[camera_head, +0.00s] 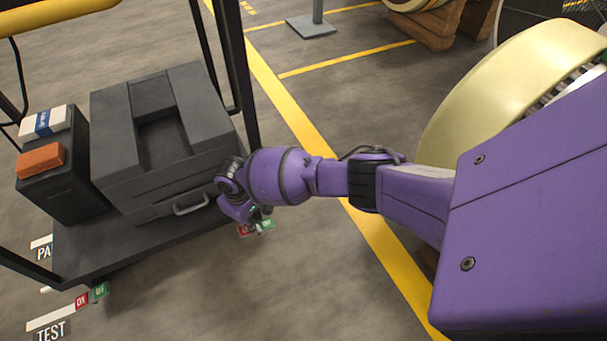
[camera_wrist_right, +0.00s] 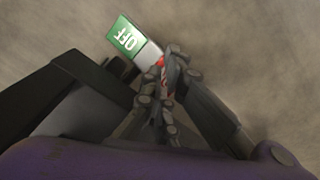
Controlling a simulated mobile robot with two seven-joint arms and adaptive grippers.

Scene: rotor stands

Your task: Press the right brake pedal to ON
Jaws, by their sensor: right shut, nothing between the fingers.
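The right brake pedal shows at the cart's lower right corner in the head view, with a red end (camera_head: 244,231) and a green end (camera_head: 268,223). In the wrist view its green OFF face (camera_wrist_right: 128,38) is clear, while only a sliver of red shows behind my fingers. My right gripper (camera_head: 258,216) is shut and empty, right at the pedal. In the wrist view its fingertips (camera_wrist_right: 170,58) overlap the red part; I cannot tell whether they touch it. Another pedal (camera_head: 91,295), with red ON and green OFF faces, is at the cart's lower left. My left gripper is not in view.
The dark cart (camera_head: 150,250) carries a grey case (camera_head: 165,130) and a black box (camera_head: 60,180) with an orange block (camera_head: 40,160) on top. Cart posts rise beside my right arm. A large pale yellow ring (camera_head: 500,85) stands at right. Floor in front is clear.

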